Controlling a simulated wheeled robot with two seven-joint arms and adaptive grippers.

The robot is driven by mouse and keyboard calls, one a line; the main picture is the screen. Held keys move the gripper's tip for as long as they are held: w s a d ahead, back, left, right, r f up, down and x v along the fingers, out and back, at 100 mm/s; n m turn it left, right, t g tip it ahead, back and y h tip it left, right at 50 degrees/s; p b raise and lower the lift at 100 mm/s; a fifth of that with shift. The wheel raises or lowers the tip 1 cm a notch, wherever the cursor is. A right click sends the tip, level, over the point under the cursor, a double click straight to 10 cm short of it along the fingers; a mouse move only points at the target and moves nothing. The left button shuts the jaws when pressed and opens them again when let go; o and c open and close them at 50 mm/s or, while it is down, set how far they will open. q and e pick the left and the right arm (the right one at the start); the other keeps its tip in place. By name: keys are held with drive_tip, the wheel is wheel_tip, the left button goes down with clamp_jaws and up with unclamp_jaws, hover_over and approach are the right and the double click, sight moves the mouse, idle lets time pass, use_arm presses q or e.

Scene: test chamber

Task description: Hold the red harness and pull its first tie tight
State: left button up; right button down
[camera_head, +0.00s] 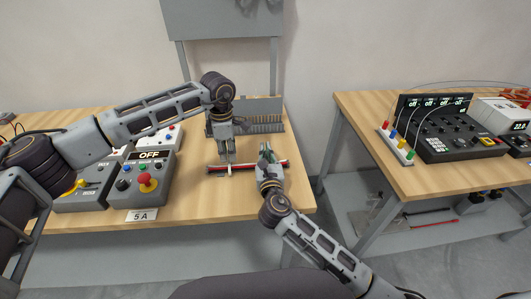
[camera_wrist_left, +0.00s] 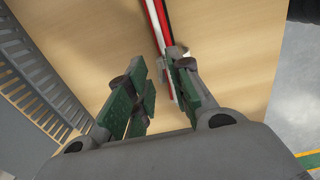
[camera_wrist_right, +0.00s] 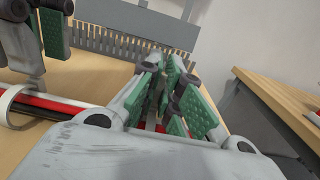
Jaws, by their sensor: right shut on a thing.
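The red harness (camera_head: 248,166), a bundle of red, black and white strands, lies left to right on the left table. It shows at the top of the left wrist view (camera_wrist_left: 161,22) and at the left of the right wrist view (camera_wrist_right: 45,101). A white tie (camera_wrist_right: 9,106) loops around it, at the left edge of the right wrist view. My left gripper (camera_wrist_left: 155,88) is open above the harness near this tie, its fingers apart. My right gripper (camera_wrist_right: 163,88) is shut on the harness towards its right part; its fingers hide the gripped stretch.
A grey slotted rack (camera_head: 262,122) stands behind the harness. A control box with a red knob (camera_head: 148,181) stands to the left. Bare table lies in front. A gap separates this from the right table, which carries a black panel (camera_head: 447,128).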

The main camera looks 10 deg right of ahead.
use_arm(q)
drive_tip(key=shift+f, duration=0.75)
clamp_jaws()
